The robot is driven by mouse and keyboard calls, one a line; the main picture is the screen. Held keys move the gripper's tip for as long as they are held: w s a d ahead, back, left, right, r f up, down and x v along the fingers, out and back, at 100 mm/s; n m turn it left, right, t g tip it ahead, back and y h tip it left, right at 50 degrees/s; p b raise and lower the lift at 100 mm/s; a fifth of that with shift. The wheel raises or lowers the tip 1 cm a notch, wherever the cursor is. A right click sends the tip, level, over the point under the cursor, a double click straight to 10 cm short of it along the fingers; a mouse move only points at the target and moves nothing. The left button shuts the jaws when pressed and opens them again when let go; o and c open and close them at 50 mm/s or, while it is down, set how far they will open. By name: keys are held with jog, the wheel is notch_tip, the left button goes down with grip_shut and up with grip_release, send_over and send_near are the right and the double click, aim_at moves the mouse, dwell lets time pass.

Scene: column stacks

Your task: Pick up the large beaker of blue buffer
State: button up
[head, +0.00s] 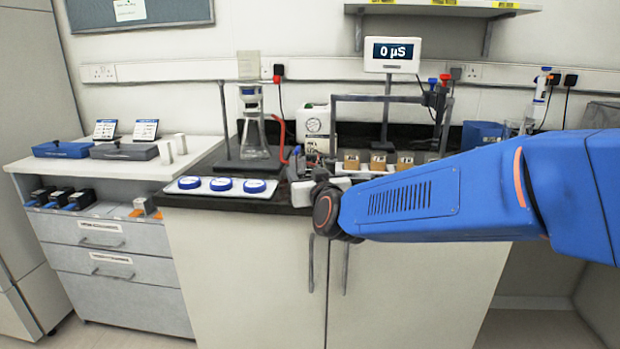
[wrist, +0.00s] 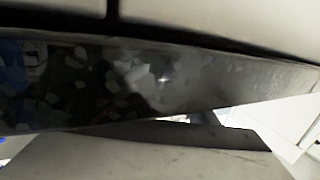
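I cannot pick out a large beaker of blue buffer for certain. A clear glass vessel (head: 518,127) stands at the right end of the bench in the head view, its lower part hidden behind my arm; I cannot tell what it holds. My gripper (head: 300,163) is at the front edge of the dark bench, small and partly hidden by my wrist, left of that vessel. Its fingers are too unclear to tell open from shut. The wrist view shows a speckled dark bench edge (wrist: 150,80) very close and no beaker.
A conical flask (head: 254,138) stands on a stand at the back left of the gripper. A white tray with blue-lidded dishes (head: 222,185) lies left. A blue box (head: 483,132) sits at right.

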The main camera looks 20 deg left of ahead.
jog(key=shift+c, duration=0.9)
jog(key=shift+r, duration=0.2)
